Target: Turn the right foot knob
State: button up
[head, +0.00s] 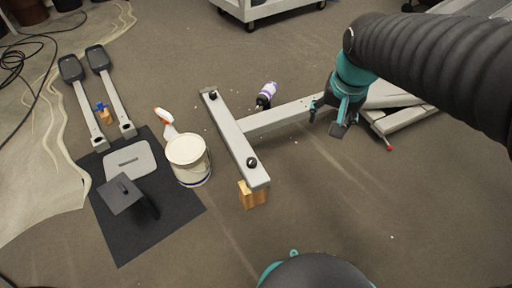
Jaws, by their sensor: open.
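A grey T-shaped frame rests low over the floor, and its cross bar (230,130) has a black knob near each end. The nearer black knob (252,163) sits on top of the near end, above a wooden block (251,194). The farther black knob (212,96) sits at the far end. I cannot tell from this view alone which one is called right. My gripper (327,119) is open and empty, above the right part of the frame's long beam (284,117). It is well to the right of both knobs and touches neither.
A white bucket (189,160) and a spray bottle (165,122) stand left of the cross bar. A purple-white bottle (266,95) is by the beam. Pedal arms (85,105) and a black mat (178,216) lie left. The floor in front is clear.

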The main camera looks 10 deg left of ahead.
jog(key=w+a+f+g+b, duration=0.1)
jog(key=w+a+f+b, duration=0.1)
jog(key=w+a+f, duration=0.45)
jog(key=g+b, duration=0.1)
jog(key=g, duration=0.1)
send_over(251, 160)
notch_tip(251, 160, down, 13)
jog(key=shift+m+h, duration=0.4)
notch_tip(251, 160, down, 13)
jog(key=shift+d+b, duration=0.1)
jog(key=shift+b, duration=1.05)
jog(key=c, duration=1.1)
jog(key=shift+c, duration=0.2)
jog(key=shift+n, duration=0.3)
